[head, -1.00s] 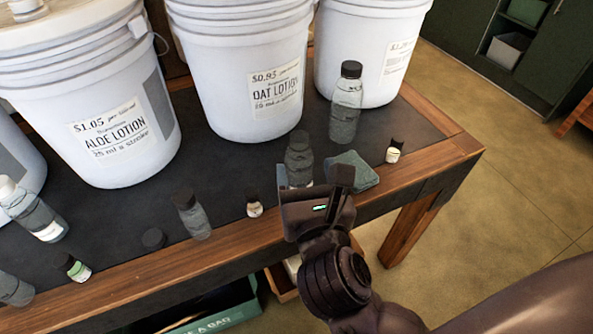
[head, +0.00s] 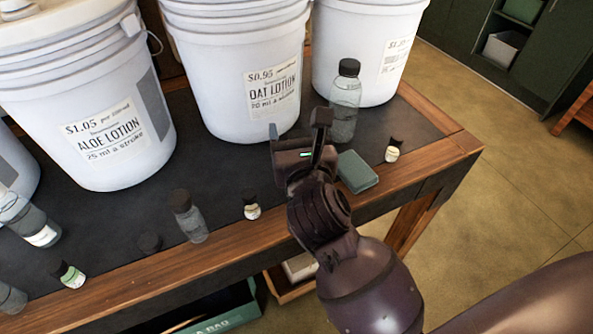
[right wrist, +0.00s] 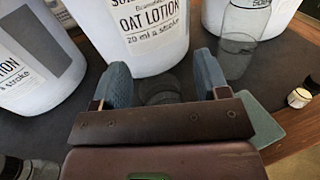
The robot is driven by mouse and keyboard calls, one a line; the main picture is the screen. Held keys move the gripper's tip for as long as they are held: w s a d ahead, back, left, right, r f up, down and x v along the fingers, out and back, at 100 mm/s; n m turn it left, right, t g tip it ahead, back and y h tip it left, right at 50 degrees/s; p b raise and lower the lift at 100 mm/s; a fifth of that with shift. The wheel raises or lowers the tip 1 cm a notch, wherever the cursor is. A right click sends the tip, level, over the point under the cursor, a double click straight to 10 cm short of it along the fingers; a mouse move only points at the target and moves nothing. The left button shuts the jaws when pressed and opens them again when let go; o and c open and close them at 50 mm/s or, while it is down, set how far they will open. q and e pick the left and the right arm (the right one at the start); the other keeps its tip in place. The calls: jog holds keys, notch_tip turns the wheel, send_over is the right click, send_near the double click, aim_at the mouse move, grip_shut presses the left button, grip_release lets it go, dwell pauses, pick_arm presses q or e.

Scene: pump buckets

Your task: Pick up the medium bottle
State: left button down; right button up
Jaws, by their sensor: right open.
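The medium bottle, clear with a dark cap (right wrist: 160,90), stands on the dark table top in front of the oat lotion bucket. In the right wrist view it shows between the two blue-padded fingers of my right gripper (right wrist: 164,76), its lower part hidden by the gripper body. In the head view my right gripper (head: 297,128) is open and hides this bottle. A taller clear bottle (head: 344,105) stands to the right, and a smaller one (head: 190,218) stands to the front left. My left gripper is not in view.
The oat lotion bucket (head: 245,95) stands just behind the gripper, and the aloe lotion bucket (head: 100,125) to its left. Small vials (head: 251,207) stand near the table's wooden front edge (head: 240,235).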

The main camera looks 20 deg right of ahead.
jog(key=shift+w+d, duration=0.1)
jog(key=shift+w, duration=0.05)
jog(key=shift+c, duration=0.5)
jog(key=c, duration=1.1)
